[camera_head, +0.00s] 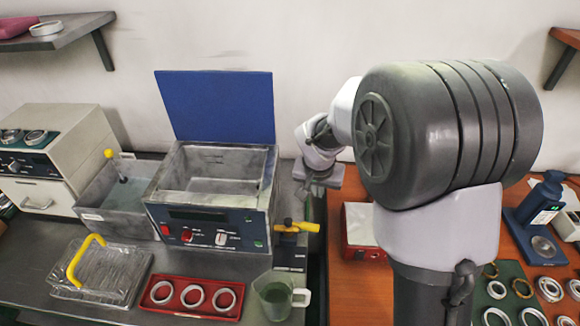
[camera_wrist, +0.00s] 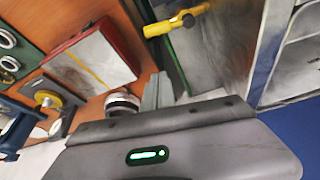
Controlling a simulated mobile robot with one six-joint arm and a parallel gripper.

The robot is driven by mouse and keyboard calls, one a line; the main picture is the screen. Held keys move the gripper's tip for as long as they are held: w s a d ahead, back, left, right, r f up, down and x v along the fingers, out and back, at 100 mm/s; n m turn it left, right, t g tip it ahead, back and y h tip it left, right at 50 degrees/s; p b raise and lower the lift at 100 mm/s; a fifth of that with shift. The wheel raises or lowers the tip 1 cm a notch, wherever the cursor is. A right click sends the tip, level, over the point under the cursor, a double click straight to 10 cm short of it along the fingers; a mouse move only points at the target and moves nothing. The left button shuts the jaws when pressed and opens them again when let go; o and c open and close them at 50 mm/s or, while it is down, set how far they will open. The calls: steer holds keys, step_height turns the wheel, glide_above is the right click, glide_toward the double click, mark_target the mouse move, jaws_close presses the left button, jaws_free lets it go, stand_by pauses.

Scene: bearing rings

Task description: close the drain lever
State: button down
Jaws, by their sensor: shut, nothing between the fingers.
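The drain lever (camera_head: 305,227) is a yellow handle on a brass-coloured valve at the lower right of the cleaner (camera_head: 209,226). It lies roughly level, pointing right. It also shows at the top of the wrist view as a yellow bar (camera_wrist: 174,24). My gripper (camera_head: 318,188) is above and behind the lever, to the right of the cleaner's tank, apart from it. In the wrist view the fingers (camera_wrist: 157,90) are together with nothing between them. The cleaner's blue lid (camera_head: 215,106) stands open. A beaker (camera_head: 280,296) with greenish liquid stands in front of the valve.
A wire basket (camera_head: 98,274) with a yellow handle and a red tray (camera_head: 190,299) of rings lie in front. A second tank (camera_head: 118,205) stands left. A red box (camera_head: 360,233) and a blue press (camera_head: 540,210) stand on the orange bench. My arm covers part of that bench.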

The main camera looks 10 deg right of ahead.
mark_target(302, 225)
steer(key=shift+w+a+f, duration=0.15)
steer(key=shift+w+f, duration=0.15)
steer(key=shift+f, duration=0.2)
steer(key=shift+w+a+f, duration=0.1)
steer(key=shift+w+f, duration=0.15)
steer(key=shift+f, duration=0.25)
step_height(302, 225, down, 10)
steer(key=b, duration=0.5)
steer(key=shift+s, duration=0.25)
steer(key=shift+s+a, duration=0.1)
steer(key=shift+s, duration=0.05)
